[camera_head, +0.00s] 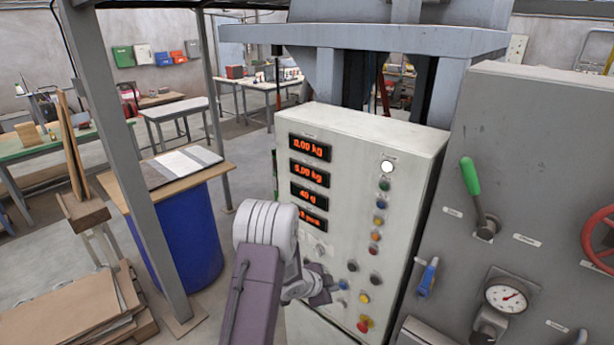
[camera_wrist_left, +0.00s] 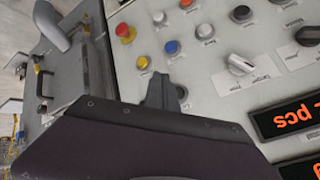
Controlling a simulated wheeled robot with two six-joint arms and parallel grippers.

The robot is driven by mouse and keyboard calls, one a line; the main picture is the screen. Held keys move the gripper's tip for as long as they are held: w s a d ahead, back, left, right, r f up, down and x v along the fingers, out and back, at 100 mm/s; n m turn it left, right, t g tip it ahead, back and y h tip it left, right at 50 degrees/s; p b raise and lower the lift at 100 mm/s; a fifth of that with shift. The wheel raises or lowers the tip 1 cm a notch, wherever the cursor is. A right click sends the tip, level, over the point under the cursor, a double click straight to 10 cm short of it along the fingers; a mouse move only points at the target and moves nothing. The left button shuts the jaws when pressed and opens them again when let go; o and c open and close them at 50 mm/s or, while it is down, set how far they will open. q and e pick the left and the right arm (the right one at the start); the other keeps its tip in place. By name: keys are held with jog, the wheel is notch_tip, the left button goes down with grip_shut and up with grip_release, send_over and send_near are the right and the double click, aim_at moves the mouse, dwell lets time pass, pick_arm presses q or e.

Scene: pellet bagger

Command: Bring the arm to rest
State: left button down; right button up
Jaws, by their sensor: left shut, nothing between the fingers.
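My left arm rises from the bottom of the head view, with its gripper (camera_head: 322,289) in front of the lower part of the white control panel (camera_head: 341,225). The gripper is shut and empty. In the left wrist view the dark fingertips (camera_wrist_left: 166,92) show close to the panel's face, below the blue and yellow buttons; whether they touch it I cannot tell. My arm hides part of the panel's lower left. My right gripper is in neither view.
The panel has red digital displays (camera_head: 309,146), several buttons and knobs, and a red button on yellow (camera_head: 364,323). To the right, a grey cabinet carries a green-handled lever (camera_head: 470,176), a gauge (camera_head: 507,298) and a red wheel (camera_head: 600,240). A blue drum (camera_head: 180,240) and grey post (camera_head: 135,160) stand left.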

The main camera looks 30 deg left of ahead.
pick_arm(q)
jog(key=d+r+b, duration=0.3)
jog(key=d+b, duration=0.6)
jog(key=b, duration=0.1)
jog(key=s+f+n+g, duration=0.2)
jog(key=s+n, duration=0.1)
jog(key=s, duration=0.4)
jog(key=s+f+n+g+y, duration=0.1)
jog(key=s+f+n+g, duration=0.1)
jog(key=s, duration=0.5)
jog(key=s+f+n+g+y, duration=0.1)
jog(key=s+f+n+g, duration=0.2)
jog(key=s+n, duration=0.2)
jog(key=s+b, duration=0.1)
jog(key=s, duration=0.2)
jog(key=shift+n+g, duration=0.3)
jog(key=shift+s+f, duration=0.1)
jog(key=shift+s, duration=0.05)
jog(key=shift+a, duration=0.15)
